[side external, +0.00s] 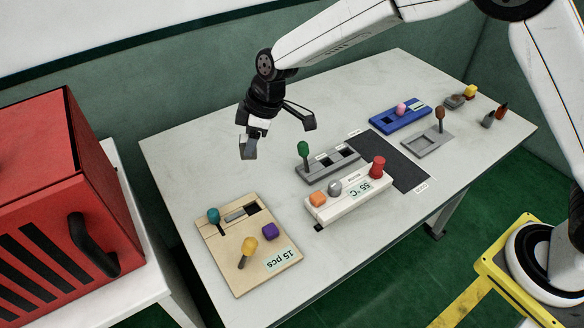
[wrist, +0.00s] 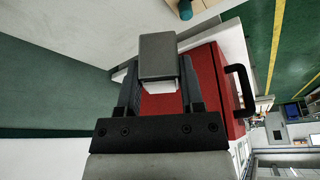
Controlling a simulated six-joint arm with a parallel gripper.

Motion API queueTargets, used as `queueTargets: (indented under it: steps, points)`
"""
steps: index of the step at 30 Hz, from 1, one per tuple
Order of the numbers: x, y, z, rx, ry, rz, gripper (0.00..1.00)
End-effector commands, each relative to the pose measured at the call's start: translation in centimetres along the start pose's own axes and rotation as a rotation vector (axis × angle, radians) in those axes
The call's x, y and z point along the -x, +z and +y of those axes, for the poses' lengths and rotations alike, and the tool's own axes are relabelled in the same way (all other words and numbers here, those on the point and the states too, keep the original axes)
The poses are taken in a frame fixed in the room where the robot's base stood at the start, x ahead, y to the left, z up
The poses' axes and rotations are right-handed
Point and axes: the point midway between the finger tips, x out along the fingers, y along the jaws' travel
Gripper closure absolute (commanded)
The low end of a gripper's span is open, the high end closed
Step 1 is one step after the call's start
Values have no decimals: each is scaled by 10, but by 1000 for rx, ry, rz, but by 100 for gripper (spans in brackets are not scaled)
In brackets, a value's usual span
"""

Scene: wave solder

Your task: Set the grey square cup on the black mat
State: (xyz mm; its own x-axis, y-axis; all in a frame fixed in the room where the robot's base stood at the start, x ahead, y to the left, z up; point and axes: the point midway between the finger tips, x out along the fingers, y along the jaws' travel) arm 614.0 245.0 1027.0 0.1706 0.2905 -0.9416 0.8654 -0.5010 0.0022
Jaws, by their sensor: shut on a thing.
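My gripper (side external: 252,137) is above the left part of the table in the side view, well off its surface. It is shut on the grey square cup (side external: 248,150), a small boxy thing at the fingertips. In the wrist view the cup (wrist: 158,55) sits between the two dark fingers of my gripper (wrist: 160,88), with a white patch just below it. Which way its opening faces cannot be told. The black mat (side external: 402,166) lies flat on the right half of the table, far to the right of my gripper and with its middle bare.
A wooden board (side external: 220,255) with coloured knobs lies below my gripper. A grey tray (side external: 320,170) and a white 55 °C panel (side external: 350,200) stand left of the mat. A blue tray (side external: 385,122) and a grey holder (side external: 420,150) border it behind and right. A red machine (side external: 50,170) stands left.

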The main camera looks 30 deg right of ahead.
Motion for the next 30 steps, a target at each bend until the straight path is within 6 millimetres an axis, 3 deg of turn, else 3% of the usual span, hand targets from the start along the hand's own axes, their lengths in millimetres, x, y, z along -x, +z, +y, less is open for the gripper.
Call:
queueTargets:
  steps: [11,21,30]
  points:
    - [26,76,66,-7,7,-24,100]
    - [60,174,118,-6,4,-38,100]
    - [92,263,143,-7,2,-32,100]
